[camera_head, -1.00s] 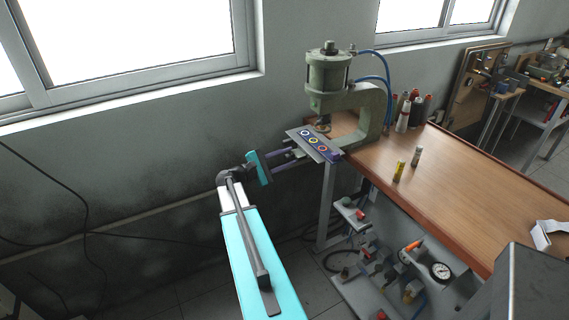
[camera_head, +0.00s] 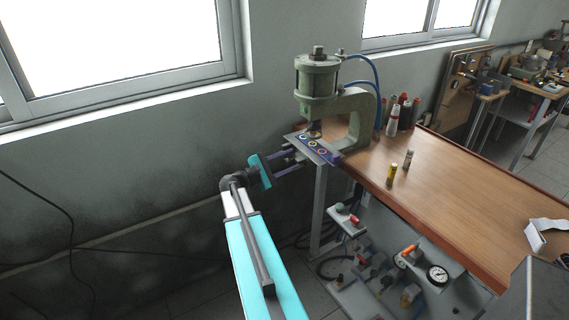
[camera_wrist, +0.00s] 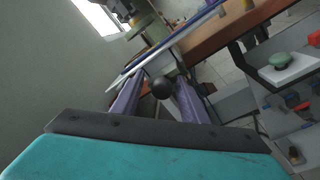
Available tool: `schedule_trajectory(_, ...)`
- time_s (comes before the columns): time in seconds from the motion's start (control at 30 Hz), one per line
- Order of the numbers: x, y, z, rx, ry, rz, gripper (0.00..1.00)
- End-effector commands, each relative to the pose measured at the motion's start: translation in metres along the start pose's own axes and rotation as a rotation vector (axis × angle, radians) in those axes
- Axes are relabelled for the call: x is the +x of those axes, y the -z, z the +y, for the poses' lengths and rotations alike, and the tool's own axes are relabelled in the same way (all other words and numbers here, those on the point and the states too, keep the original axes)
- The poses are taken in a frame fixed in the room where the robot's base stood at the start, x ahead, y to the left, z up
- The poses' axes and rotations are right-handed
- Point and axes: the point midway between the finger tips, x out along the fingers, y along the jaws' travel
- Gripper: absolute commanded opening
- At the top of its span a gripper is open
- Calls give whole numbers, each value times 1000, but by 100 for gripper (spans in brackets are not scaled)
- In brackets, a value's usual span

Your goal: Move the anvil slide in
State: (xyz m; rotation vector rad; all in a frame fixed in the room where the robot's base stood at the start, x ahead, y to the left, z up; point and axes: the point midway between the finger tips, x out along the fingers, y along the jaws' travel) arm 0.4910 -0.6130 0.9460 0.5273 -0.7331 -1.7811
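The anvil slide (camera_head: 330,157) is a flat plate with a row of coloured rings, jutting from the table's near left end below the green press (camera_head: 317,75). The press's ram stands over the plate's back part. In the wrist view the plate (camera_wrist: 185,32) shows edge-on as a thin slanted strip. A black ball knob (camera_wrist: 162,88) is below it. My gripper (camera_head: 298,157) is at the plate's front left side. Its purple fingers (camera_wrist: 157,85) are spread with the knob between them. A gap shows left of the knob; contact on the right is unclear.
A panel with a gauge (camera_head: 437,274) and fittings is below. The grey wall is left of the press; the floor beneath my arm looks clear.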

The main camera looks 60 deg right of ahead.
Motion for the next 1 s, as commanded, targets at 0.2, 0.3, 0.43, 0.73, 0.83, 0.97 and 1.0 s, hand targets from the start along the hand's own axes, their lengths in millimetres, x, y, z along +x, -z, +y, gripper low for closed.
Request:
schedule_trajectory(0.2, -4, 1, 0, 2, 0, 3, 40)
schedule_trajectory(0.3, -8, 2, 0, 3, -1, 4, 40)
schedule_trajectory(0.43, -16, 2, -1, 3, -1, 4, 40)
schedule_trajectory(0.73, -55, 3, -1, 3, -2, 6, 40)
schedule_trajectory(0.83, -70, 3, -1, 3, -1, 5, 40)
schedule_trajectory(0.97, -89, 3, -1, 3, -2, 4, 40)
schedule_trajectory(1.0, -95, 3, 0, 3, -3, 5, 40)
